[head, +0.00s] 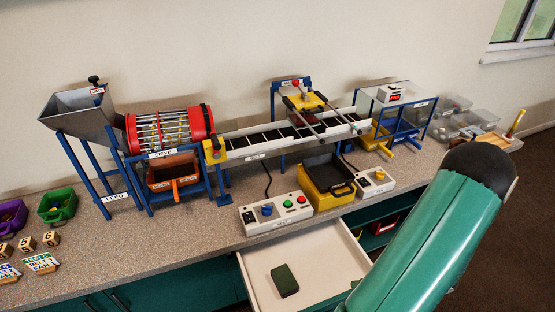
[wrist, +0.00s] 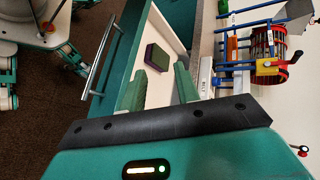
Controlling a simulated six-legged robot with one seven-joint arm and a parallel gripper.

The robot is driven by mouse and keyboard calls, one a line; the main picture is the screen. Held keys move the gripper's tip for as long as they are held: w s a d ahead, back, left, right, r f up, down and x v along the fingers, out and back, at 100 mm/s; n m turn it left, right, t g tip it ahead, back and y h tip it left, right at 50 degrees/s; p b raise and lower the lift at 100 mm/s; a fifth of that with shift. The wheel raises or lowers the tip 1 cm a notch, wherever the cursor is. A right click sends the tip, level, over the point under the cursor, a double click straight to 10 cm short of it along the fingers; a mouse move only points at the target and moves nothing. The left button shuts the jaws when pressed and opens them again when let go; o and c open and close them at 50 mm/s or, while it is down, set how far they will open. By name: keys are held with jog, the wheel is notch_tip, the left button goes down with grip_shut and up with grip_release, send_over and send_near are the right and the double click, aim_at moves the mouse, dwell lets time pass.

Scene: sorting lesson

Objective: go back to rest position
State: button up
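In the wrist view, my gripper (wrist: 159,84) shows two green fingers set apart with nothing between them. It is open and empty, and points toward an open drawer (wrist: 158,88). A dark green block with a purple side (wrist: 157,57) lies in that drawer, beyond my fingertips. In the head view, the block (head: 284,280) lies flat on the pale bottom of the pulled-out drawer (head: 318,262). My green arm crosses the right of the head view, and my gripper is out of that picture.
The counter (head: 222,252) holds a hopper (head: 80,110), a red drum sieve (head: 170,130), a conveyor (head: 285,135), a control box (head: 276,213) and a yellow-black bin (head: 328,182). Purple (head: 12,217) and green (head: 57,205) bins stand at left. The open drawer juts from the counter front.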

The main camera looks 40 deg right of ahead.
jog(key=w+a+r+n+g+h, duration=0.25)
jog(key=w+a+r+g, duration=0.2)
jog(key=w+r, duration=0.4)
jog(key=w+a+r+n+g+h, duration=0.1)
jog(key=w+a+r+n+g, duration=0.3)
jog(key=w+a+r, duration=0.45)
jog(key=s+a+r+n+t+h, duration=0.1)
jog(key=a+r+n+t+h, duration=0.3)
jog(key=a+r, duration=1.2)
jog(key=shift+r+t+h, duration=0.35)
jog(key=shift+t+h, duration=0.2)
jog(key=shift+h, duration=0.2)
jog(key=shift+d+n, duration=0.1)
jog(key=shift+n, duration=0.15)
